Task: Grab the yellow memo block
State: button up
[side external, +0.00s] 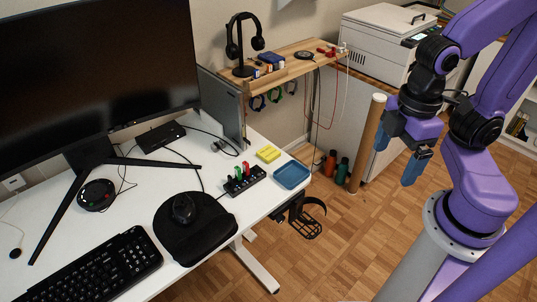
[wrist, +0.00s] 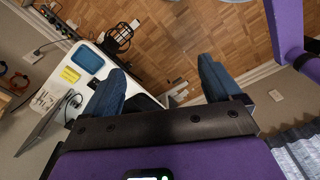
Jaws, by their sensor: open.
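The yellow memo block (side external: 268,154) lies on the white desk (side external: 150,205) near its back right corner, just behind a blue tray (side external: 292,175). In the wrist view the yellow block (wrist: 70,75) shows at the left, next to the blue tray (wrist: 89,59). My gripper (side external: 397,158) is off to the right of the desk, above the floor, well apart from the block. Its two blue fingers (wrist: 165,85) are spread and empty in the wrist view.
A black stand with red and green items (side external: 243,180) sits left of the tray. A wooden shelf (side external: 285,60) holds headphones behind the desk. A cardboard tube (side external: 367,140) stands upright near my gripper. A cup holder (side external: 304,220) hangs at the desk edge.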

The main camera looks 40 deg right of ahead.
notch_tip(320, 180, up, 5)
jog(key=w+a+r+m+t+y, duration=0.15)
jog(key=w+t, duration=0.25)
jog(key=w, duration=1)
jog(key=w+a+r+m+t+y, duration=0.1)
jog(key=w+a+r+m+t, duration=0.3)
jog(key=w, duration=1.1)
jog(key=w+d+r+n+t+y, duration=0.1)
jog(key=w+d+n+t+y, duration=0.1)
jog(key=w+d, duration=0.45)
jog(key=w+d+r+n+t+y, duration=0.1)
jog(key=w+d+n+t+y, duration=0.2)
jog(key=w, duration=0.6)
jog(key=s+d+f+n+g+y, duration=0.1)
jog(key=s+d+f+g+y, duration=0.3)
jog(key=d, duration=0.6)
jog(key=s+d+f+g+y, duration=0.3)
jog(key=s+d+f, duration=0.15)
jog(key=d, duration=0.55)
send_near(273, 151)
jog(key=shift+n, duration=0.25)
jog(key=x, duration=0.9)
jog(key=shift+w+a, duration=0.1)
jog(key=shift+a, duration=0.05)
jog(key=c, duration=0.9)
